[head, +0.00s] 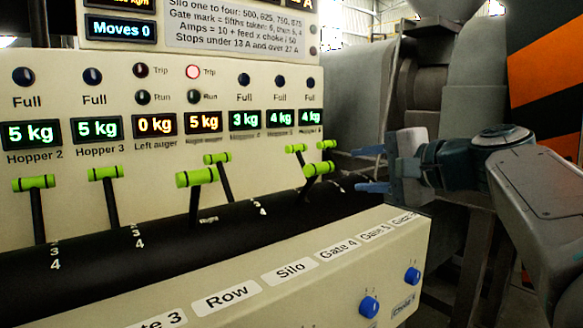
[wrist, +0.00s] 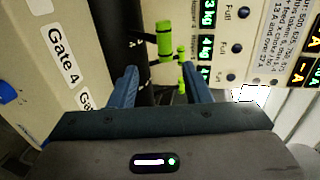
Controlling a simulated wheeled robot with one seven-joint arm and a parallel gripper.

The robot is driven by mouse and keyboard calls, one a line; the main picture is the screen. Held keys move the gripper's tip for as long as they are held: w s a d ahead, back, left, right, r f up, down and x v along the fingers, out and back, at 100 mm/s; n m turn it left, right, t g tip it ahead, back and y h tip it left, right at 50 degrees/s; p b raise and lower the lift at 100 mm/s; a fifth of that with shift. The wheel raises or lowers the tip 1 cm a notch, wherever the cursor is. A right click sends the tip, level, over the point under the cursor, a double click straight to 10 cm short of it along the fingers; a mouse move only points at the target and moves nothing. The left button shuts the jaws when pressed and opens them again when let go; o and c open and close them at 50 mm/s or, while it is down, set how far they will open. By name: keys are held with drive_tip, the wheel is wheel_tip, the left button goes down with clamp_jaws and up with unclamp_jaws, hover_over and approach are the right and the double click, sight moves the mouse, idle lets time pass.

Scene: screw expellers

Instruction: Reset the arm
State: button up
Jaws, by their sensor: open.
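My gripper (head: 365,170) is at the right of the head view, open and empty, with its blue fingers pointing left toward the panel's right end. A gap separates it from the nearest green-handled levers (head: 318,168). In the wrist view my gripper (wrist: 160,78) has its two blue fingers spread apart, with a green lever handle (wrist: 165,27) beyond them and smaller green handles behind it. No finger visibly touches a lever. My arm comes in from the right edge of the head view.
The cream panel (head: 60,100) carries lamps and weight displays; the right auger's Trip lamp (head: 193,72) is lit. More green levers (head: 196,177) stand in the black curved cover (head: 100,255). The front ledge has blue knobs (head: 369,306). Grey machinery (head: 350,100) stands behind my gripper.

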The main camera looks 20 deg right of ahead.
drive_tip(key=shift+v, duration=0.95)
drive_tip(key=shift+d, duration=0.15)
